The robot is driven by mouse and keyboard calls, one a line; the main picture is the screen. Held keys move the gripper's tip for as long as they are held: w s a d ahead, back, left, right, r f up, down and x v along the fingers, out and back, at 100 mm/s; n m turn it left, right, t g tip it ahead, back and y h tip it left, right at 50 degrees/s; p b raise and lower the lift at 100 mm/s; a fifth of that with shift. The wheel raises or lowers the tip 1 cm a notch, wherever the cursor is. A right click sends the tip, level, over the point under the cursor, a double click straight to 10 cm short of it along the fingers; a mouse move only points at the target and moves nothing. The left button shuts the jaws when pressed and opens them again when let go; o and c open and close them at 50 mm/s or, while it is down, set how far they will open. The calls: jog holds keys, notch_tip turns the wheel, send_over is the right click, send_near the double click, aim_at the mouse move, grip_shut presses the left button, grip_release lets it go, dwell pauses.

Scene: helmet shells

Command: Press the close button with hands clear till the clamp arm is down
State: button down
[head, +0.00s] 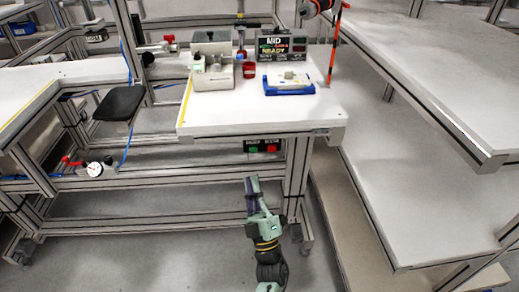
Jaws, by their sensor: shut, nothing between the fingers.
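A small black button box (262,146) hangs under the front edge of the white workbench (255,118). It carries a green button (254,150) on the left and a red button (271,148) on the right; its lettering is too small to read, so I cannot tell which is the close button. My gripper (251,181) is shut and empty, pointing up, below the box in the picture and apparently apart from it. A grey fixture (214,72) stands on the bench. I cannot make out a clamp arm or its position.
A blue tray (288,89) with a pale part, a red cup (249,71) and a display (283,47) reading "MID" and "READY" are on the bench. A red-and-black striped pole (335,45) stands at its right. Frame rails run below the bench.

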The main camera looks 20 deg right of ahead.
aim_at(253, 149)
dwell(0.4)
jog(key=w+d+b, duration=0.2)
jog(key=w, duration=0.6)
jog(key=shift+w+d, duration=0.2)
jog(key=shift+d, duration=0.05)
jog(key=shift+w+f+b, duration=0.1)
jog(key=shift+b, duration=0.2)
dwell(1.0)
jog(key=shift+w+d, duration=0.15)
jog(key=shift+w, duration=0.15)
